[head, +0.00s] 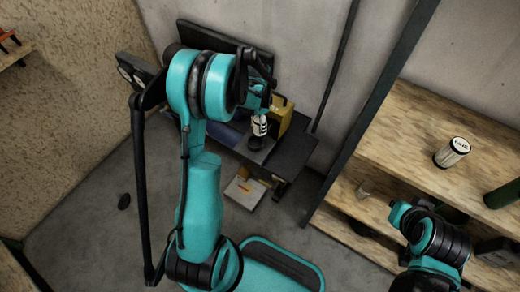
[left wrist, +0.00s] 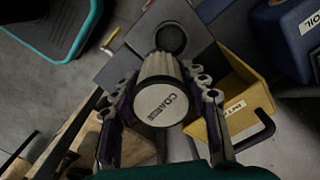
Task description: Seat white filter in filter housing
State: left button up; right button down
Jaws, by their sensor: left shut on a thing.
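A white filter (head: 260,126) with a dark band is held in my left gripper (head: 261,114). In the left wrist view, the filter's white round end cap (left wrist: 160,103) carries dark lettering like "COARSE", and its pleated side shows behind. The fingers of my left gripper (left wrist: 160,100) are closed on both sides of it. A dark round opening, seemingly the filter housing (left wrist: 171,39), lies just beyond the filter on a grey plate (left wrist: 120,72). In the head view the dark housing (head: 256,144) is right below the filter. Whether they touch cannot be told. My right gripper cannot be made out.
A yellow bin (left wrist: 239,108) and a blue oil container (left wrist: 285,36) are close to the plate. A box (head: 244,191) lies on the floor.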

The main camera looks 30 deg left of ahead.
pick_arm(q)
jog(key=shift+w+a+f+m+b, duration=0.2)
jog(key=shift+a+f+m, duration=0.15)
jog(key=shift+a+f, duration=0.25)
jog(key=shift+w+a+f+m+b, duration=0.15)
jog(key=shift+a+f+m, duration=0.2)
jog(key=shift+a+f, duration=0.2)
jog(key=b, duration=0.3)
send_over(255, 146)
notch_tip(255, 146, down, 6)
jog(key=shift+w+a+f+b, duration=0.15)
jog(key=shift+f+b, duration=0.45)
jog(key=shift+f, duration=1.2)
jog(key=shift+r, duration=0.1)
jog(key=o, duration=1.2)
